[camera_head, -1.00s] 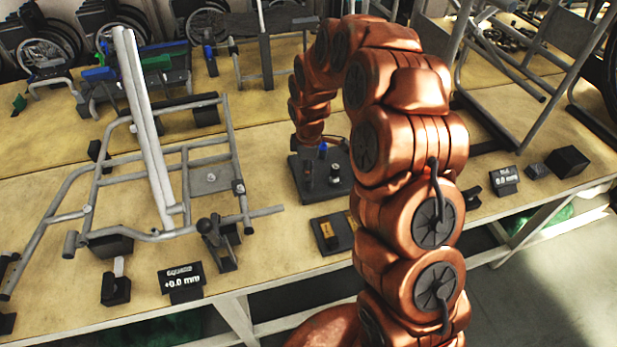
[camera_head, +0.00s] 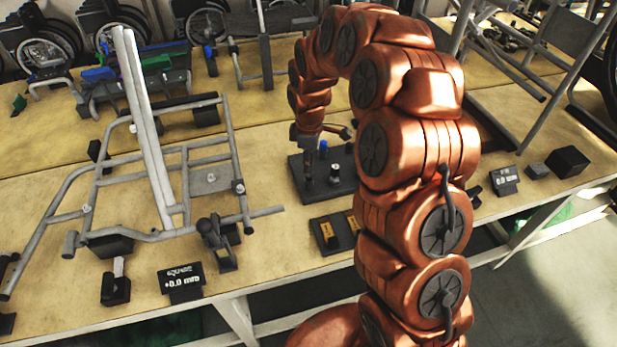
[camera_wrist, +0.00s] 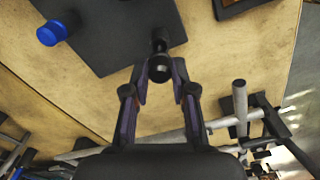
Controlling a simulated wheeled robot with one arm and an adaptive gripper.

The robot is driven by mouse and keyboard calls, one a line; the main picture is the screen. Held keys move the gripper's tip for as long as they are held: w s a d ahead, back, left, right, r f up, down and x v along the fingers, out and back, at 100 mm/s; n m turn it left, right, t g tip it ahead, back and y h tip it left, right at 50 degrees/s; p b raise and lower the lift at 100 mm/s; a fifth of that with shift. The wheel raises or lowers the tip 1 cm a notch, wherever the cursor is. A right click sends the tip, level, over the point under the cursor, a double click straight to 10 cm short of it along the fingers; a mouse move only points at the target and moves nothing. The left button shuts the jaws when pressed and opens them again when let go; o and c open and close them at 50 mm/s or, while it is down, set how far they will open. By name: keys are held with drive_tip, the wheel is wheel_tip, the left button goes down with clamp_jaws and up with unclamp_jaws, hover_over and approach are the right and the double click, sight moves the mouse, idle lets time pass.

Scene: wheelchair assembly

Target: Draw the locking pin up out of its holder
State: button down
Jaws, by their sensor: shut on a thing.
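The dark locking pin (camera_wrist: 159,68) shows between my fingertips in the wrist view, its rounded end towards the camera. My gripper (camera_wrist: 160,77) is shut on it. The holder is a flat black block (camera_wrist: 112,50) on the table, under and beyond the pin. In the head view my gripper (camera_head: 312,134) is above the left part of the holder (camera_head: 345,190). A dark upright shape below the gripper seems to be the pin. I cannot tell whether its lower end is still in the holder.
A blue-capped piece (camera_wrist: 51,33) stands on the holder. A small dark tray with yellow pieces (camera_head: 327,230) lies in front of it. A grey tubular wheelchair frame (camera_head: 150,232) stands to the left. A display reading +0.0 mm (camera_head: 181,283) is near the front edge.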

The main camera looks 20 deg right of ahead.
drive_tip(key=shift+r, duration=0.15)
drive_tip(key=shift+r, duration=1.9)
